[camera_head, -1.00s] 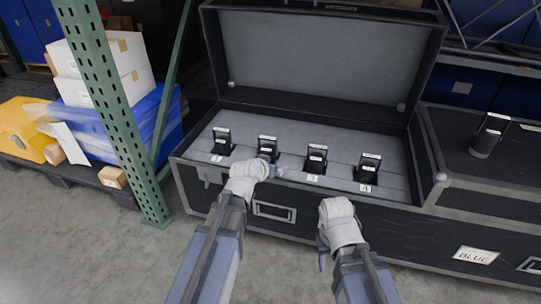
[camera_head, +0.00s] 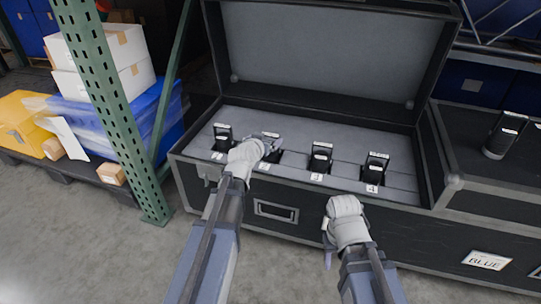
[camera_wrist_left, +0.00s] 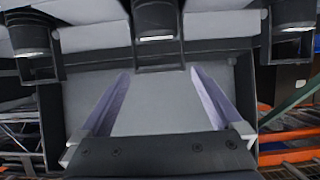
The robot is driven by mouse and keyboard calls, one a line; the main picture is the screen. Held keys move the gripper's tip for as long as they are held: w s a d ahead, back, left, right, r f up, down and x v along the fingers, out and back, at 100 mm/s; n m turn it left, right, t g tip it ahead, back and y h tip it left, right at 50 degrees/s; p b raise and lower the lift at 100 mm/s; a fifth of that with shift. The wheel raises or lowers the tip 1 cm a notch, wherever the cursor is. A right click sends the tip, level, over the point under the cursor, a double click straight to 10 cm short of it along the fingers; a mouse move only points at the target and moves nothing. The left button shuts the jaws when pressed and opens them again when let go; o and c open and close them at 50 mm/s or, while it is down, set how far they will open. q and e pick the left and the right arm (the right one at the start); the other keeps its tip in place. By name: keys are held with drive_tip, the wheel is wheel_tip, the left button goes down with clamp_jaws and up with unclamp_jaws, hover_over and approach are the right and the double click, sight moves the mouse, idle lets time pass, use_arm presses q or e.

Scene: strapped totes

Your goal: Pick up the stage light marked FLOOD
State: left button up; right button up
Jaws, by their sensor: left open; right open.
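Several black stage lights sit in a row in the grey foam of an open black case (camera_head: 312,213): a leftmost one (camera_head: 223,136), a second (camera_head: 271,135), a third (camera_head: 320,157) and a rightmost (camera_head: 375,166). Their small white labels are too small to read, so I cannot tell which is FLOOD. My left gripper (camera_head: 274,149) is open at the second light and partly hides it. In the left wrist view its empty fingers (camera_wrist_left: 159,73) point toward the middle light (camera_wrist_left: 155,20), with the tips short of it. My right gripper (camera_head: 328,256) is open and empty in front of the case.
Another black light (camera_head: 501,137) stands on a closed case (camera_head: 462,155) at the right. The raised lid (camera_head: 325,55) stands behind the row. A green rack post (camera_head: 115,110) stands left of the case, with boxes (camera_head: 105,62) beyond it. Small numbered cards mark the slots.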

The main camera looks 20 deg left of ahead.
sight(270, 135)
use_arm(q)
drive_tip(key=b+x, duration=0.2)
drive_tip(key=x, duration=0.3)
drive_tip(key=shift+f, duration=0.15)
drive_tip(key=shift+c, duration=0.4)
clamp_jaws()
